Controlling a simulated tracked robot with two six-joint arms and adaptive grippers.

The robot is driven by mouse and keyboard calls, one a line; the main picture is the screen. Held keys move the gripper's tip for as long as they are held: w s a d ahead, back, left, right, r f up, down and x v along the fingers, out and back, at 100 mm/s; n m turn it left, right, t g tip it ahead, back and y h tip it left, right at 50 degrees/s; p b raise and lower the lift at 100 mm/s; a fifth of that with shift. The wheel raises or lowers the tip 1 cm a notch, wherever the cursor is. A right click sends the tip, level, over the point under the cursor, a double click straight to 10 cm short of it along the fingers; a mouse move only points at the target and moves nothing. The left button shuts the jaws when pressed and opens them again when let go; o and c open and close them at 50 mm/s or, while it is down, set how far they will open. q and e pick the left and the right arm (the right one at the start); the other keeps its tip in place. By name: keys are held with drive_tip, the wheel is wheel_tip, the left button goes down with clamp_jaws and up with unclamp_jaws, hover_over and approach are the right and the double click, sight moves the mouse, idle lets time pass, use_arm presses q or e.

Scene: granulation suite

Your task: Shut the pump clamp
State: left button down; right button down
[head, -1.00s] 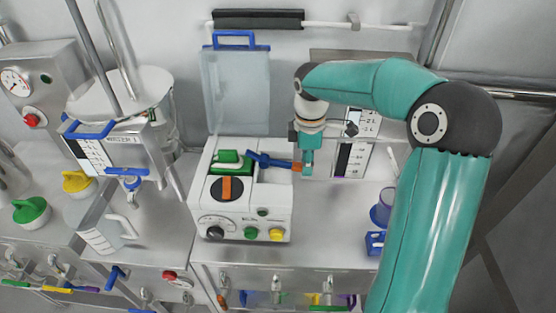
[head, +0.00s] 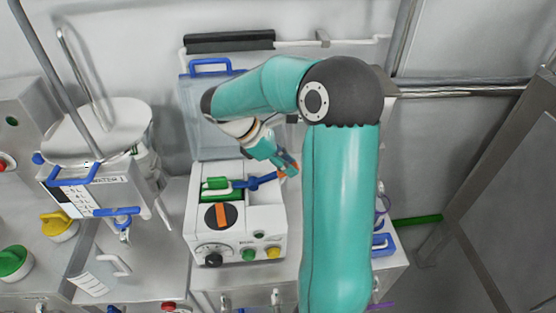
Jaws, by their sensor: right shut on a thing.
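The pump (head: 269,219) is a white box on the bench, with a black rotor and orange bar (head: 220,215) on top. Its green clamp (head: 218,189) lies behind the rotor. The clamp's blue lever (head: 262,181) reaches right from the green part, sloping slightly upward in the picture. My right gripper (head: 288,169) comes from above with its fingers tilted down to the right, shut on the lever's outer end, where orange shows. The fingers partly hide that end. My left gripper is not in view.
The clear pump cover with a blue handle (head: 210,67) stands upright behind the pump, partly behind my arm. A steel vessel (head: 98,135) stands to the left. Blue holders (head: 383,244) sit at the bench's right edge. Knobs (head: 274,253) line the pump's front.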

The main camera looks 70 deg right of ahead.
drive_tip(key=shift+w+r, duration=0.15)
drive_tip(key=shift+w, duration=0.05)
drive_tip(key=c, duration=1.3)
unclamp_jaws()
drive_tip(key=o, duration=0.3)
drive_tip(key=shift+w, duration=0.25)
drive_tip(key=shift+s, duration=0.1)
drive_tip(key=shift+s, duration=0.15)
drive_tip(key=v, duration=1.2)
drive_tip(key=shift+a, duration=0.1)
